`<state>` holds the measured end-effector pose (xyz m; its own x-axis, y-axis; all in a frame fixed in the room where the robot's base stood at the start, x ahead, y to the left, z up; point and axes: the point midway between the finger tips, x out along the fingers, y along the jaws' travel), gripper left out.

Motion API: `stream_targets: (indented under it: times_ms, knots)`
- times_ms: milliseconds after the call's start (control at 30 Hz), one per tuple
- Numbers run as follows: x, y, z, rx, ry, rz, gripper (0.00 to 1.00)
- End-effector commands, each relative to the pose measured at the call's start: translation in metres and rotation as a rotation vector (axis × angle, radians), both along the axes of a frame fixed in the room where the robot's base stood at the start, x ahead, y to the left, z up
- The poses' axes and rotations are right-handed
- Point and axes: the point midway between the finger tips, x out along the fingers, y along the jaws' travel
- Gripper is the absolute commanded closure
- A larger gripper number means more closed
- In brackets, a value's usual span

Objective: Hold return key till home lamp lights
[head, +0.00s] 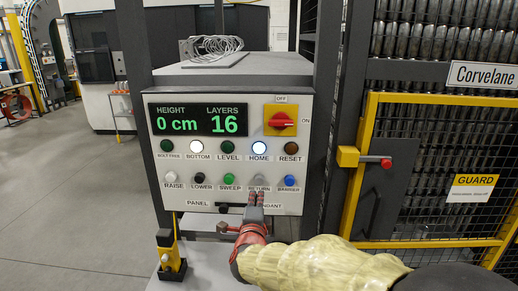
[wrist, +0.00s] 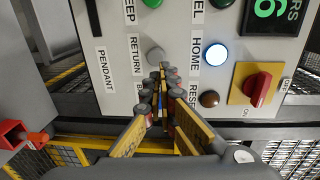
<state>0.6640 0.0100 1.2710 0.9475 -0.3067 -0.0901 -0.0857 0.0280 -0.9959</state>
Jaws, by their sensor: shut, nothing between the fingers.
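The control panel (head: 152,120) faces me. The grey return key (head: 258,179) is in its lower row and also shows in the wrist view (wrist: 155,54). The home lamp (head: 259,147) glows bright white with a bluish rim, and is lit in the wrist view (wrist: 216,54) too. My gripper (head: 256,195) is shut and empty, its tips pointing at the panel by the return key. In the wrist view its tips (wrist: 163,69) lie right beside the key in the picture; I cannot tell whether they touch it. The return label is partly covered in the head view.
The display (head: 199,121) reads 0 cm and 16 layers. The bottom lamp (head: 196,147) is also lit white. The blue barrier key (head: 290,181) and sweep key (head: 228,181) flank return. A red rotary switch (head: 281,121) is above. A yellow-framed guard (head: 437,244) stands right.

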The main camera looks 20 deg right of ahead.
Motion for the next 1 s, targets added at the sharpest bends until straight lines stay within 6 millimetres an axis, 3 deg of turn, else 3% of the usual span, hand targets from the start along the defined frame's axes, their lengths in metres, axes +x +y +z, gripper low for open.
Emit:
stream_targets:
  times_ms: [267,1000]
  knots:
    - [-0.025,0.008,0.002,0.000,0.000,0.000,1.00]
    - [-0.026,0.008,0.002,0.000,0.001,-0.001,1.00]
